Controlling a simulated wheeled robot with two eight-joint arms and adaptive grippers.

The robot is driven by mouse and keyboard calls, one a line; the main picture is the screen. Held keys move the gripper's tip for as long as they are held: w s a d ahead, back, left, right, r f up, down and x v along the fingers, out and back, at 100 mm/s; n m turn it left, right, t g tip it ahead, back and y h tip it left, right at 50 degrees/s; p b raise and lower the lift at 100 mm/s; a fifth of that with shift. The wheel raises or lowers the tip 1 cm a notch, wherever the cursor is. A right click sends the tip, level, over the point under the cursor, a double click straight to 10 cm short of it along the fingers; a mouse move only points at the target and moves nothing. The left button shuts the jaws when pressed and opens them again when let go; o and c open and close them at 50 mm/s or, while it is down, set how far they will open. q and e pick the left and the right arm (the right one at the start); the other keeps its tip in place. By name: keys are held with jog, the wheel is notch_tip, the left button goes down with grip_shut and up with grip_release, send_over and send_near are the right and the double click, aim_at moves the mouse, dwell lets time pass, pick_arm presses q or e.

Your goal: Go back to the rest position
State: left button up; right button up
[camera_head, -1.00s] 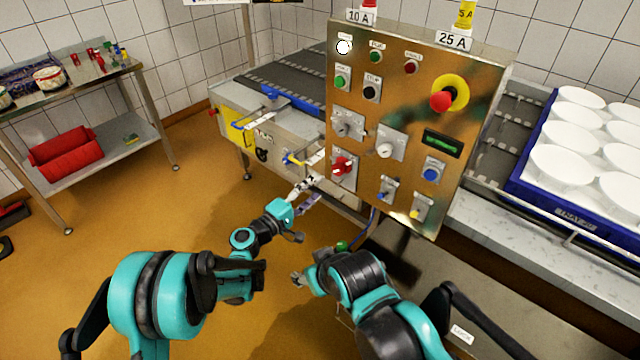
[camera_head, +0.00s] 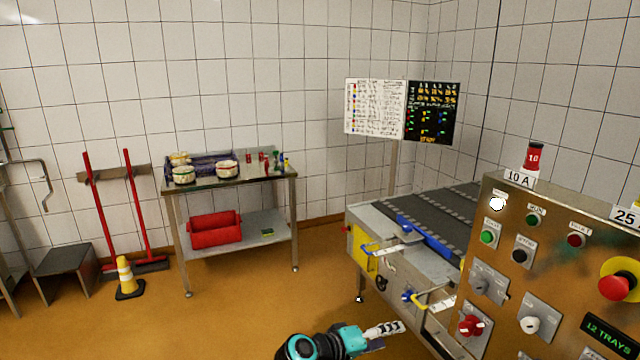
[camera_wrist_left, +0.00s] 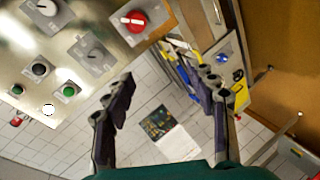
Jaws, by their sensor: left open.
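My left gripper (camera_head: 384,335) is at the bottom of the head view, in front of the conveyor and left of the control panel. In the left wrist view its two dark fingers (camera_wrist_left: 160,105) stand wide apart with nothing between them. The steel control panel (camera_head: 545,270) is at the right, with a red rotary knob (camera_head: 472,326), a green button (camera_head: 487,237) and a green-lettered display (camera_head: 607,336). The panel also shows at the upper left of the left wrist view (camera_wrist_left: 75,20). My right gripper is not in view.
The conveyor (camera_head: 430,215) with yellow and blue handles stands beyond the panel. A steel table (camera_head: 240,183) with a red bin (camera_head: 215,229) stands by the wall. A yellow cone (camera_head: 127,279) and red-handled tools are at the left. Open floor (camera_head: 235,325) lies between.

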pick_arm(q)
jog(key=s+a+f+y, duration=0.1)
jog(key=s+a+y, duration=0.3)
jog(key=s+a, duration=0.3)
jog(key=s+a+f+m+y, duration=0.1)
jog(key=s+a+y, duration=0.3)
jog(key=a, duration=1.1)
jog(key=s+a+f+y, duration=0.2)
jog(key=s+a+y, duration=0.2)
jog(key=s+a, duration=0.7)
jog(key=shift+a+m, duration=0.25)
jog(key=shift+m, duration=0.05)
